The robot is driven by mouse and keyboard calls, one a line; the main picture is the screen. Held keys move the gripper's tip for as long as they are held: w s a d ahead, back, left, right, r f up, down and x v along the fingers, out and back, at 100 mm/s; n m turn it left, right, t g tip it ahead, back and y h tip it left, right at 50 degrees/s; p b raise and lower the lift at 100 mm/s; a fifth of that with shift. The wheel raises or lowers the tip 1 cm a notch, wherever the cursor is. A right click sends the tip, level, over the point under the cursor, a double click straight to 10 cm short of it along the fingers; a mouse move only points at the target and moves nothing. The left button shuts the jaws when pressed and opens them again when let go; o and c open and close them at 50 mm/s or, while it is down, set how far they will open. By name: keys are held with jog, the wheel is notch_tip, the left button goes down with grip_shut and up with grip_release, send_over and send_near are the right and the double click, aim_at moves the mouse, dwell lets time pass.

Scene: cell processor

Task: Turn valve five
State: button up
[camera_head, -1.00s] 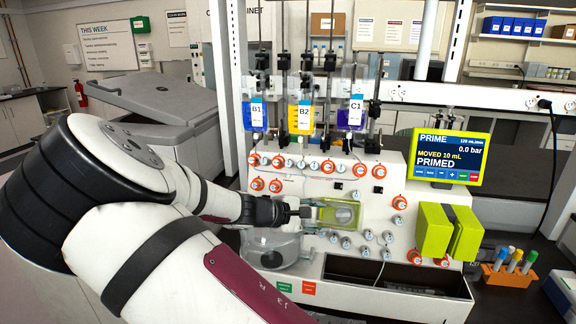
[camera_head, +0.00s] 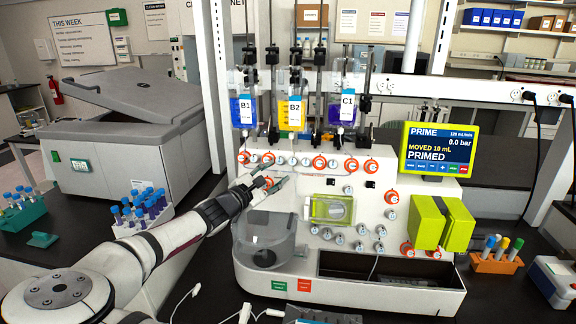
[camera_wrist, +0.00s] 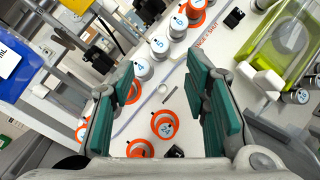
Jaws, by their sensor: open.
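The valve panel (camera_head: 340,195) of the white machine carries a top row of small round knobs. In the wrist view, the knob that seems to be labelled 5 (camera_wrist: 160,46) is a plain white-grey one, between similar knobs in a slanted row. It appears to be this white knob in the head view (camera_head: 293,161), where the label is too small to read. My gripper (camera_head: 268,178) is in front of the panel's left part, lower and left of that knob. In the wrist view my gripper (camera_wrist: 167,92) is open with nothing between its green pads; valve five lies beyond them.
Orange-ringed knobs (camera_wrist: 165,124) sit close below the gap between my fingers. Hanging bags (camera_head: 293,115) are above the row. A green-framed cassette (camera_head: 331,209) and a clear round vessel (camera_head: 264,238) are below. A tube rack (camera_head: 143,216) stands left.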

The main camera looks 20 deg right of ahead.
aim_at(291, 163)
jog(key=x, duration=0.7)
jog(key=shift+w+d, duration=0.15)
jog(key=shift+d, duration=0.15)
grip_shut()
